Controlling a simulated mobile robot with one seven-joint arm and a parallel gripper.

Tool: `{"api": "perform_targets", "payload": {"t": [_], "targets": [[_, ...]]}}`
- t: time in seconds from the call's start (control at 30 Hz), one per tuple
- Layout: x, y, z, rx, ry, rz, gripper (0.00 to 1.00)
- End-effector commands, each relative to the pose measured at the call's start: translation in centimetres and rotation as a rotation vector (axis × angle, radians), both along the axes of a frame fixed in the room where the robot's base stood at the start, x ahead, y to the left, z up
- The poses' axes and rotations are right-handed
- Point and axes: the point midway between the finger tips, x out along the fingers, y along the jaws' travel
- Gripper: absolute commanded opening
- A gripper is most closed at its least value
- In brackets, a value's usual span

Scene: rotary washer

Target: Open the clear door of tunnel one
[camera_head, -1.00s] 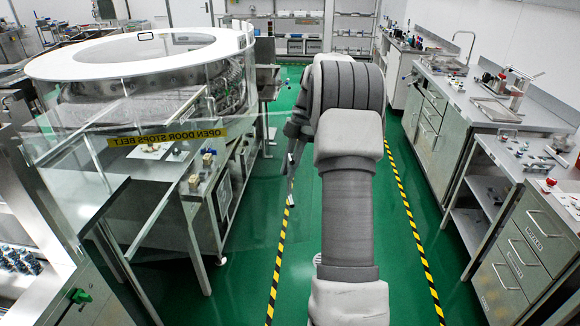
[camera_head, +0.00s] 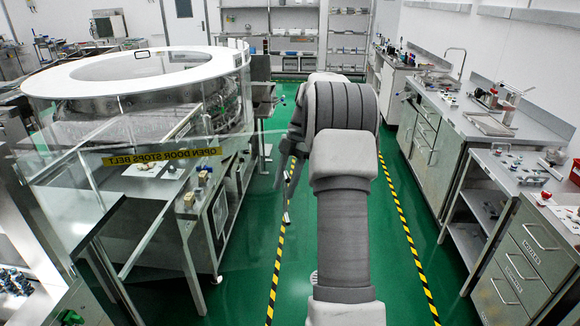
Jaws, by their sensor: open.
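The clear door (camera_head: 130,185) of the rotary washer shows at the left as a see-through panel with a yellow strip reading "OPEN DOOR STOPS BELT" (camera_head: 162,157). A faint clear sheet reaches right from the strip towards my gripper. How far the door stands from its frame is hard to tell. My gripper (camera_head: 287,195) hangs pointing down at the sheet's right end, left of my arm's grey links. It is open, and nothing shows between the fingers. Whether it touches the door cannot be told. No handle can be made out.
The round washer (camera_head: 75,82) with its white top ring stands behind the door. A steel table (camera_head: 205,215) with small parts is below it. Counters with drawers (camera_head: 535,255) line the right. The green floor between the striped lines is clear.

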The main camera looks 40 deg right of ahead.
Motion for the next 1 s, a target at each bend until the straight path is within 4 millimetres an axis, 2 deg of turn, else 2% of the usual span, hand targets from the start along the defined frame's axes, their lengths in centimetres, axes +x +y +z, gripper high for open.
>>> {"api": "perform_targets", "payload": {"t": [0.17, 0.6, 1.0], "targets": [[0.1, -0.9, 2.0, -0.002, -0.002, -0.002, 0.47], [0.6, -3.7, 9.0, -0.001, -0.002, -0.002, 0.47], [0.8, -5.6, 13.9, -0.001, -0.001, -0.001, 0.47]]}}
